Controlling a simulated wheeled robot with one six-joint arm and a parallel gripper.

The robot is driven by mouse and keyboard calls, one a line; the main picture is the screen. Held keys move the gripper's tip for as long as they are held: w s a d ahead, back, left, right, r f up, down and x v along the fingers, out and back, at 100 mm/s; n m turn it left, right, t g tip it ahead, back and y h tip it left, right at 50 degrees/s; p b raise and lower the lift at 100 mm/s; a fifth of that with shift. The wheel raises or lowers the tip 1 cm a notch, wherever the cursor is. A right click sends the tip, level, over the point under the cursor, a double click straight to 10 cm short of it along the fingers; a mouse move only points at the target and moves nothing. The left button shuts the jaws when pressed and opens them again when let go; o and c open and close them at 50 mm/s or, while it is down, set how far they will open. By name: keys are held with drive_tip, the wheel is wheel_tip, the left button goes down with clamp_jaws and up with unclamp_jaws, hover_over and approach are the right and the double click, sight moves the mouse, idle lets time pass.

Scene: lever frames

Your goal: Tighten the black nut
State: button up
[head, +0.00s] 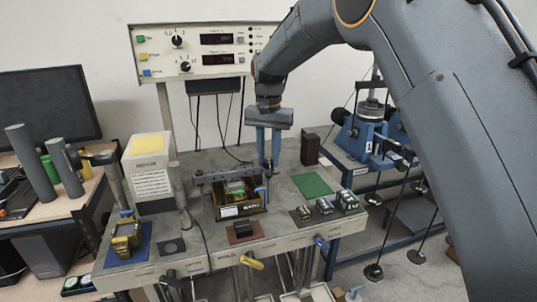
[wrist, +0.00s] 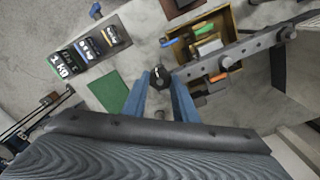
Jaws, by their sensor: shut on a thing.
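The black nut (wrist: 160,77) sits at the near end of a grey drilled metal bar (wrist: 220,58) in the wrist view. My gripper (wrist: 160,84) has its two blue fingers on either side of the nut and is shut on it. In the head view my gripper (head: 269,170) points down at the right end of the bar, over the bench. The nut is too small to make out there. How tight the nut is cannot be seen.
A brass-coloured tray (head: 240,213) with small coloured parts lies under the bar. To the right are a green mat (head: 312,184) and several labelled weights (head: 325,206). A dark brown block (head: 310,149) stands behind. A control panel (head: 205,52) is at the back.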

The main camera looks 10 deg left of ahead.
drive_tip(key=m+p, duration=0.1)
drive_tip(key=m, duration=0.3)
drive_tip(key=shift+r, duration=0.15)
drive_tip(key=shift+m, duration=1.9)
drive_tip(key=shift+d+m, duration=0.1)
drive_tip(key=shift+m, duration=0.2)
drive_tip(key=o, duration=1)
drive_tip(key=shift+o, duration=0.2)
wheel_tip(320, 180, up, 8)
drive_tip(key=shift+f+b, duration=0.15)
drive_tip(key=shift+b, duration=1.05)
